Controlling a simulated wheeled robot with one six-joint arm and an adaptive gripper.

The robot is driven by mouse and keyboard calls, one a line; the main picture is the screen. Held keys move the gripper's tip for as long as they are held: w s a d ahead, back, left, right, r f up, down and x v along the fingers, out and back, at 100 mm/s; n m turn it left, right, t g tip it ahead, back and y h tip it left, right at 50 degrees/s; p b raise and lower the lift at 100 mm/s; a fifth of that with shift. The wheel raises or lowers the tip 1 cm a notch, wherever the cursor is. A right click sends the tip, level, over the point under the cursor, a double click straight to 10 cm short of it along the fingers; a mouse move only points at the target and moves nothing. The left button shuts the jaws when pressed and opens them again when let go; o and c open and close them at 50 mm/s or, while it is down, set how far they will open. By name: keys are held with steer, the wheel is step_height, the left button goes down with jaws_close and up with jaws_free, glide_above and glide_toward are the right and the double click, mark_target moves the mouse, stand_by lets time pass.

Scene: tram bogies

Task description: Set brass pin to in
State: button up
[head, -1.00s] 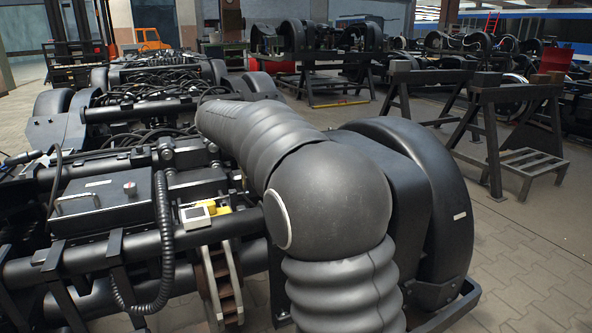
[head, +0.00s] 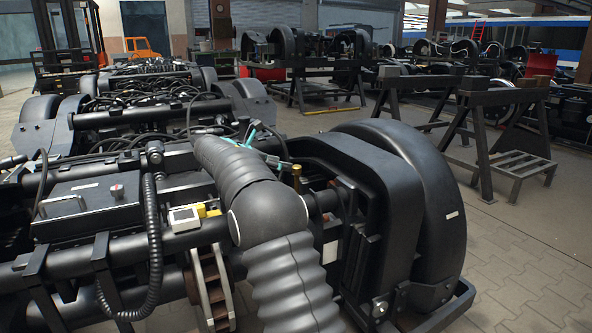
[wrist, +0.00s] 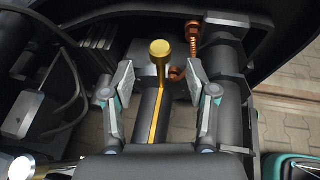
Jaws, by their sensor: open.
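The brass pin (head: 297,174) stands upright near the wheel cover at the right end of the nearest bogie. In the wrist view its round gold head (wrist: 160,48) shows on a short stem, between and slightly beyond the fingertips. My gripper (wrist: 160,75) is open, with one grey-padded finger on each side of the pin's line and a gap to both. In the head view my gripper (head: 272,148) shows only as teal-edged parts behind my arm, just left of the pin. The lower end of the pin is not clear.
A coppery spring-like part (wrist: 193,38) stands close beyond the right finger. The large black wheel cover (head: 395,190) rises right of the pin. A small white box (head: 184,218) with a yellow part sits on the bogie frame. Paved floor (head: 520,250) is open at right.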

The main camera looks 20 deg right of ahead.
mark_target(295, 166)
steer(key=x, duration=0.7)
steer(key=shift+d+b, duration=0.2)
steer(key=shift+b, duration=0.2)
jaws_close()
steer(key=shift+a, duration=0.15)
